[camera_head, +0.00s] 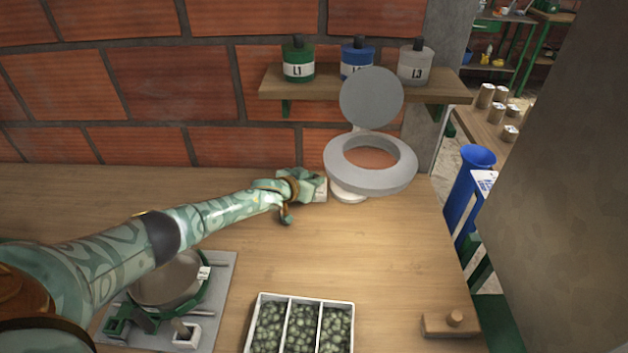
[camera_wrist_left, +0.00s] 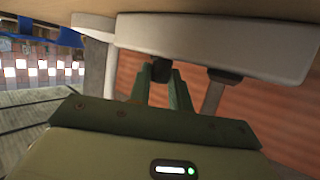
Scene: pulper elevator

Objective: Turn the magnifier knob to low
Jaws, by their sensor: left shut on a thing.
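The magnifier (camera_head: 336,177) stands at the back of the table, with a grey ring head, a round grey disc raised behind it and a pale base. My left gripper (camera_head: 316,187) reaches to the left side of its base. In the left wrist view, the two green fingers of my left gripper (camera_wrist_left: 159,88) are shut on a small dark knob (camera_wrist_left: 161,70) at the edge of a pale grey body. The knob's markings and setting cannot be seen. My right gripper is not in view.
A shelf (camera_head: 440,91) with jars labelled L1 and L3 and a blue jar hangs behind the magnifier. A three-part white tray (camera_head: 289,299) of green beans, a scale-like device (camera_head: 165,283) and a wooden block (camera_head: 447,326) stand in front. The middle table is clear.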

